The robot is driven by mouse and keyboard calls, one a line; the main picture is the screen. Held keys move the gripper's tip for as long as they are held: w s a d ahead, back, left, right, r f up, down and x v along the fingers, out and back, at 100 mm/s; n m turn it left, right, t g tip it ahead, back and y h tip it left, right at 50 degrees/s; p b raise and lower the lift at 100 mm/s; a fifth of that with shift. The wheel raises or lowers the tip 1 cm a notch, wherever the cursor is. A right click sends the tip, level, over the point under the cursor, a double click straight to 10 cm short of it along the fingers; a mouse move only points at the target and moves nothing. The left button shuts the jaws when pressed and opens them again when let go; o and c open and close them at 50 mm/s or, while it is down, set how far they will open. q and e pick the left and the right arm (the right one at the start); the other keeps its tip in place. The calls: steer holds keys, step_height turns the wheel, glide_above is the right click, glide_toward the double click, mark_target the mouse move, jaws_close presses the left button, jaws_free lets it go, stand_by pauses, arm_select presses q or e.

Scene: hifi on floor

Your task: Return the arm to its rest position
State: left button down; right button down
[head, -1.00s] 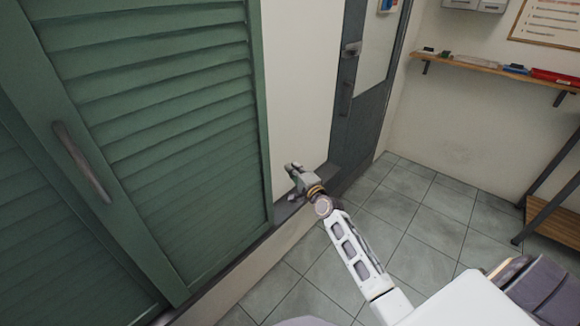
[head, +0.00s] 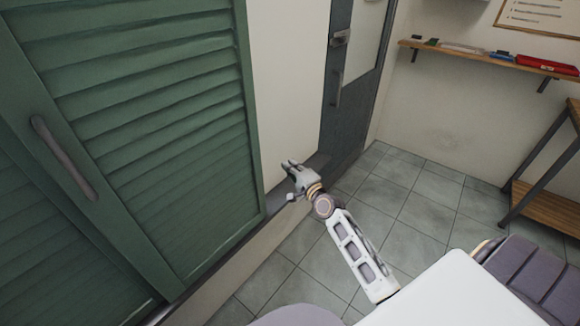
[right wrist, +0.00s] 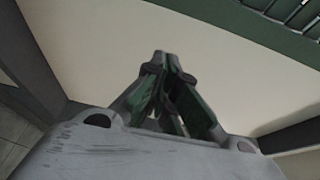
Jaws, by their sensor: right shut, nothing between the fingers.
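My right arm (head: 352,252) reaches up from the bottom of the head view. Its gripper (head: 290,165) is shut and empty, in front of the pale wall strip between the green louvered door and the dark door. In the right wrist view the fingers (right wrist: 166,58) meet at their tips, with nothing between them and the pale wall beyond. My left gripper is not in view.
The green louvered door (head: 150,120) with a long handle (head: 62,157) fills the left side. A dark door (head: 345,110) stands behind the gripper. A wall shelf (head: 480,56) and wooden rack (head: 545,208) are at right. Tiled floor (head: 420,215) between is clear.

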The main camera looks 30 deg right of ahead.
stand_by(0.4)
steer(key=s+d+f+n+g+h, duration=0.15)
steer(key=f+n, duration=0.45)
steer(key=f, duration=0.6)
steer(key=s+d+f+n+g, duration=0.1)
steer(key=s+f+n+g, duration=0.3)
steer(key=f, duration=0.8)
steer(key=s+a+f+n+g, duration=0.1)
steer(key=s+f+n, duration=0.15)
steer(key=f, duration=0.35)
steer(key=s+f+n+g, duration=0.1)
steer(key=s+f, duration=0.3)
steer(key=f, duration=0.3)
steer(key=s+a+f+n+g, duration=0.1)
steer(key=s+f+n+g, duration=0.1)
steer(key=s+f, duration=0.3)
steer(key=s+a+f+n+g, duration=0.3)
steer(key=s+f+g, duration=0.1)
steer(key=s+f, duration=1.45)
steer(key=s+a+f+g, duration=0.1)
steer(key=s+a, duration=0.1)
steer(key=s, duration=0.8)
steer(key=s+a+f+n+g, duration=0.1)
steer(key=s+a+f+g, duration=0.1)
steer(key=s, duration=0.9)
steer(key=shift+a, duration=0.75)
